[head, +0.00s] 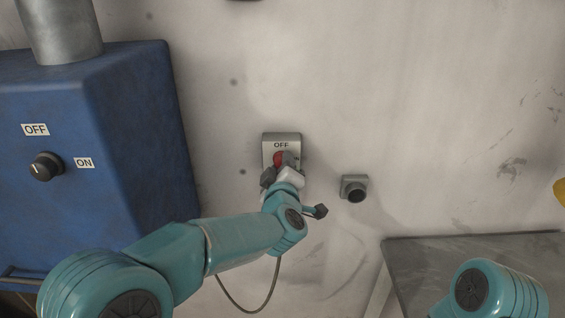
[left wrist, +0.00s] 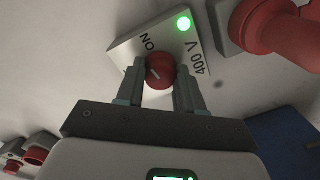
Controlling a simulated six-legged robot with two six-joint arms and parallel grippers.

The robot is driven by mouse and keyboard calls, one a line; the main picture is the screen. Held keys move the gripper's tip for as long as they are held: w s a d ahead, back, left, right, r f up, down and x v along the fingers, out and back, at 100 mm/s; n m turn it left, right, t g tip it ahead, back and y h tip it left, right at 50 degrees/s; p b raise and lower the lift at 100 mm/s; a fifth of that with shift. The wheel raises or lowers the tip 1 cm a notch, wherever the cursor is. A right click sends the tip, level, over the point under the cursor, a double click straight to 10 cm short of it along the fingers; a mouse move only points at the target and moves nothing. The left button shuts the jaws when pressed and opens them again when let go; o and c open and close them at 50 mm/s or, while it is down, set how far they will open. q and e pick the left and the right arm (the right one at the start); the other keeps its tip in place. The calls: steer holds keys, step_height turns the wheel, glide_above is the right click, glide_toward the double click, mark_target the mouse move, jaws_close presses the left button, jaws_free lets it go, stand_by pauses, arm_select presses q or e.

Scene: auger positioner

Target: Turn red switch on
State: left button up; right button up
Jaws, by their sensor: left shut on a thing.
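The box's face (left wrist: 190,48) shows ON, 400 V and a lit green lamp (left wrist: 184,23). My right gripper is out of view.
A blue cabinet (head: 90,120) with a black knob (head: 46,166) stands at the left. A grey wall socket (head: 354,187) is right of the switch box. A cable (head: 250,308) hangs below. A grey table (head: 470,255) is at lower right.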

arm_select(q)
steer(key=shift+a+r+m+p, duration=0.15)
steer(key=shift+r+m+p, duration=0.15)
steer(key=shift+m, duration=0.4)
steer(key=o, duration=1)
steer(key=shift+w, duration=0.15)
steer(key=s+b, duration=0.4)
steer(key=s, duration=1.2)
steer(key=shift+s+r, duration=0.1)
